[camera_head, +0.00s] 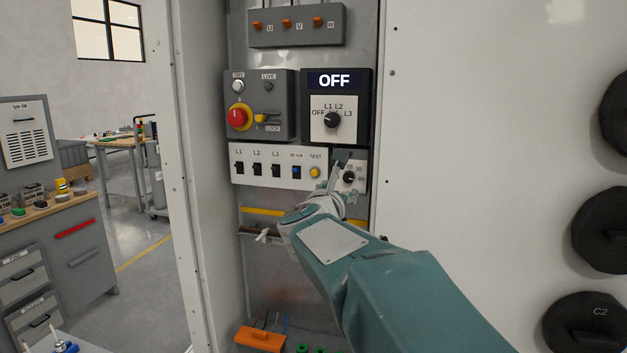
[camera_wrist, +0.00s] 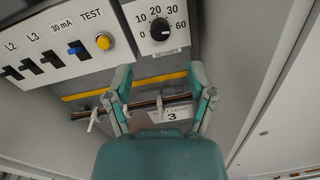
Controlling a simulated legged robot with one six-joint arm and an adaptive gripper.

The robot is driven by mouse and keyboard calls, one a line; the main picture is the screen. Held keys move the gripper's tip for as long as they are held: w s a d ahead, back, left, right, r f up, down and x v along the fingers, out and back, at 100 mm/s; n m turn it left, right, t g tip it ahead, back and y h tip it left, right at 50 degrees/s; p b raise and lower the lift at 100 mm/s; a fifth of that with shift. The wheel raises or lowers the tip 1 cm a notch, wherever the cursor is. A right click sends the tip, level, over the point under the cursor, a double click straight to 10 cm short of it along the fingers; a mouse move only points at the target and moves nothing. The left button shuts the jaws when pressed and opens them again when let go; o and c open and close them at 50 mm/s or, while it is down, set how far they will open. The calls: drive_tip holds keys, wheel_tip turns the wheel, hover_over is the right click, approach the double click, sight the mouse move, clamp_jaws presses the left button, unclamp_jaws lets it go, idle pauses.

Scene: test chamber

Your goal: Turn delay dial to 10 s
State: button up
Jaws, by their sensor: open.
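The delay dial is a small black knob on a white plate marked 0, 10, 20, 30, 60 and SECONDS. It shows in the wrist view (camera_wrist: 160,29), and partly behind my gripper in the head view (camera_head: 349,178). I cannot tell which mark its pointer meets. My gripper (camera_wrist: 158,74) is open and empty in the wrist view, its two fingers spread wide. The dial appears beyond the fingertips, between their lines and apart from them. In the head view my gripper (camera_head: 337,178) is just in front of the dial plate.
Left of the dial are the yellow TEST button (camera_head: 314,172), the blue 30 mA switch (camera_head: 296,171) and black switches. Above are a rotary selector (camera_head: 331,120), a display reading OFF (camera_head: 334,81) and a red stop button (camera_head: 238,118). A cabinet wall (camera_head: 210,200) stands left.

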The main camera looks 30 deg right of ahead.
sight(347, 178)
drive_tip(key=x, duration=0.8)
drive_tip(key=shift+a, duration=0.1)
clamp_jaws()
